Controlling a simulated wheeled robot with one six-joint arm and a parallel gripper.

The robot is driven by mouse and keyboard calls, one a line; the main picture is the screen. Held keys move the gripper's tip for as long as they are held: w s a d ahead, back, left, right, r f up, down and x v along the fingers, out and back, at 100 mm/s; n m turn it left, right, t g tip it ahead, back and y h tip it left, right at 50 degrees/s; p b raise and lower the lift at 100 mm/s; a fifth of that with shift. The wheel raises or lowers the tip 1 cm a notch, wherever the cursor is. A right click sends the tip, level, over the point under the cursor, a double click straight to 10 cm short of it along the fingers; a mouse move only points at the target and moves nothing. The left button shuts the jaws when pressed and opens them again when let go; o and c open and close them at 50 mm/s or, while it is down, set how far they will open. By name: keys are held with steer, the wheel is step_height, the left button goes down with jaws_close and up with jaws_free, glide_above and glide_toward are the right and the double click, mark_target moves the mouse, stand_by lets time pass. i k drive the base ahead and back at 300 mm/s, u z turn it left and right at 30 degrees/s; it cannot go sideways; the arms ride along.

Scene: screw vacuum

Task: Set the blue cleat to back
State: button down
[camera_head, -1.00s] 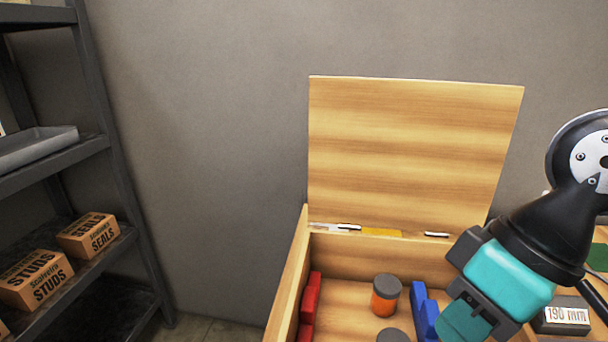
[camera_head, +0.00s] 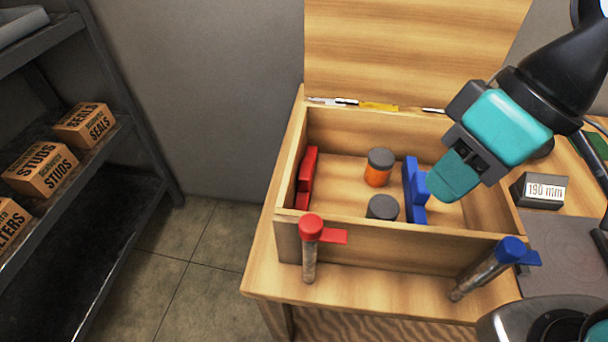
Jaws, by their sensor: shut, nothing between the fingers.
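The blue cleat (camera_head: 412,190) is a stepped blue block standing inside the open wooden box (camera_head: 370,240), towards its right side. Its long flat part runs front to back, with a raised part on its right. My gripper (camera_head: 440,190), with teal fingers, is shut and empty, just right of the blue cleat. Its fingertips overlap the view close to the block; I cannot tell whether they touch it. A similar red block (camera_head: 306,180) stands along the box's left wall.
An orange jar (camera_head: 379,168) and a grey-lidded jar (camera_head: 382,208) stand between the blocks. The wooden lid (camera_head: 410,50) stands open behind. A red-topped post (camera_head: 310,250) and a blue-topped post (camera_head: 485,270) stand at the box's front. A "190 mm" block (camera_head: 540,190) lies right.

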mark_target(417, 194)
steer(key=z, duration=1.4)
steer(key=k, duration=0.35)
steer(key=u, duration=1.1)
